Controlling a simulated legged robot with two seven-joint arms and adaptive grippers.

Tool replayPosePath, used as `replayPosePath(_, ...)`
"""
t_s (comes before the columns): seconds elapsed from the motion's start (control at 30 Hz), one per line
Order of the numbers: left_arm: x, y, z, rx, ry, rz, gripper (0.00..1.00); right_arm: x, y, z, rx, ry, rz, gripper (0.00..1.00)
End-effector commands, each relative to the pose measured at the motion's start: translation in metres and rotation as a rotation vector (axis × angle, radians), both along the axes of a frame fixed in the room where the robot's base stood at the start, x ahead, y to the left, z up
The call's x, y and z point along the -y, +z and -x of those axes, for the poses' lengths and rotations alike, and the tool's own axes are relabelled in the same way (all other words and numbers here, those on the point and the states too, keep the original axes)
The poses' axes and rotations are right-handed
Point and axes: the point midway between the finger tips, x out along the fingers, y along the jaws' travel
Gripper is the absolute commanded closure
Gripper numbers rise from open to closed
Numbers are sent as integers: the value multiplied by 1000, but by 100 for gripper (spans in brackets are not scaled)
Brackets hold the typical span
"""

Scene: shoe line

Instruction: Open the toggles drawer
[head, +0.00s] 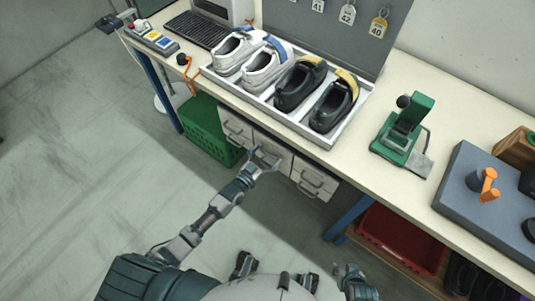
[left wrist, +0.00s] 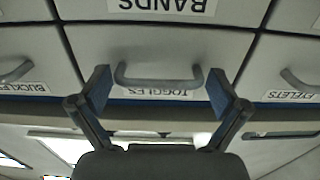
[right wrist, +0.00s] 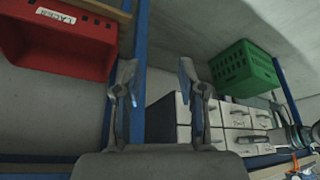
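The toggles drawer (left wrist: 160,45) is the middle one of a row of pale drawers under the bench, and its front looks flush with its neighbours. Its grey bar handle (left wrist: 158,83) and TOGGLES label (left wrist: 165,93) show upside down in the left wrist view. My left gripper (head: 265,163) is at this drawer in the head view. In the left wrist view its fingers are spread, one on each side of the handle, apart from it. My right gripper (right wrist: 157,78) is open and empty, low down away from the drawers.
Drawers labelled BUCKLES (left wrist: 22,88) and EYELETS (left wrist: 290,95) flank it; a BANDS drawer (left wrist: 220,10) adjoins it. A green crate (head: 208,135) stands left of the drawers. A red LACES bin (right wrist: 60,45) and blue bench legs (head: 347,217) are to the right. Shoes sit in a tray (head: 325,143) above.

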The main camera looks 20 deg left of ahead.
Motion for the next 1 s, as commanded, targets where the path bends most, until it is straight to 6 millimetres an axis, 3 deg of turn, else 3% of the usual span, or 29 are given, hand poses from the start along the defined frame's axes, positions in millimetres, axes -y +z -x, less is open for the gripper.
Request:
replayPosePath(0.03,0,0,0,0,0,0,18,0,0,0,0,0,0,60)
replayPosePath(0.2,-1,0,0,0,1,0,60,0,0,-1,0,0,0,60)
replayPosePath(0.27,-1,0,0,0,1,0,71,0,0,-1,1,0,0,60)
replayPosePath(0.43,-3,0,3,-1,2,-1,71,1,1,2,-13,-1,3,60)
replayPosePath(0.67,-12,2,28,-1,2,-3,71,13,-1,44,-206,-12,45,60)
replayPosePath(1.0,-38,3,99,-3,2,-4,71,9,-89,31,-224,-6,47,60)
